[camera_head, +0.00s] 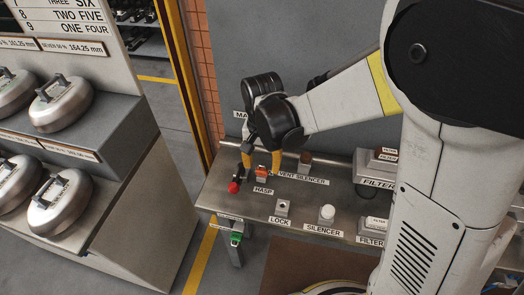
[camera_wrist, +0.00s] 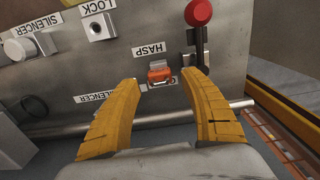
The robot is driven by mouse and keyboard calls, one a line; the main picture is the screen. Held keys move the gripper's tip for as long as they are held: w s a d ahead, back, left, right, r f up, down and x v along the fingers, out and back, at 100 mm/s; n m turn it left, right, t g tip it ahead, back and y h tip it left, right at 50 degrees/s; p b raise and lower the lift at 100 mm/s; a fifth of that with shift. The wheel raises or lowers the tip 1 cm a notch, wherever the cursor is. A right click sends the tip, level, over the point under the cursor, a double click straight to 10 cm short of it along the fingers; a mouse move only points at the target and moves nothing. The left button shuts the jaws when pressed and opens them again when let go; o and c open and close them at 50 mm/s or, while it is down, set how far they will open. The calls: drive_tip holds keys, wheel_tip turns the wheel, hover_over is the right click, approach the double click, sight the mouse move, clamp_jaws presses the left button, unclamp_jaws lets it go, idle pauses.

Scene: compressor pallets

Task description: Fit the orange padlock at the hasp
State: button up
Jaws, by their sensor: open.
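The small orange padlock (camera_head: 261,171) is at the HASP label on the grey metal bench panel. In the wrist view the open gripper (camera_wrist: 161,80) has one fingertip on each side of the padlock, with gaps, and nothing visibly held.
A red-knobbed lever (camera_wrist: 196,30) stands close beside one finger. The LOCK block (camera_head: 283,207) and the white SILENCER knob (camera_head: 327,213) sit on the panel nearby. A rail runs along the back edge. A green item (camera_head: 236,238) is at the front left corner.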

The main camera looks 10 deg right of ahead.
wheel_tip(320, 180, up, 10)
drive_tip(key=shift+f, duration=0.2)
idle(0.3)
drive_tip(key=s+d+r+n+t, duration=0.2)
drive_tip(key=s+d+t, duration=0.1)
drive_tip(key=s+d, duration=0.2)
drive_tip(key=s+d+r+n+t, duration=0.2)
drive_tip(key=s+d+r+t, duration=0.1)
drive_tip(key=s+d, duration=0.3)
drive_tip(key=shift+d+r+t, duration=0.25)
drive_tip(key=shift+d+t, duration=0.35)
drive_tip(key=shift+d, duration=0.65)
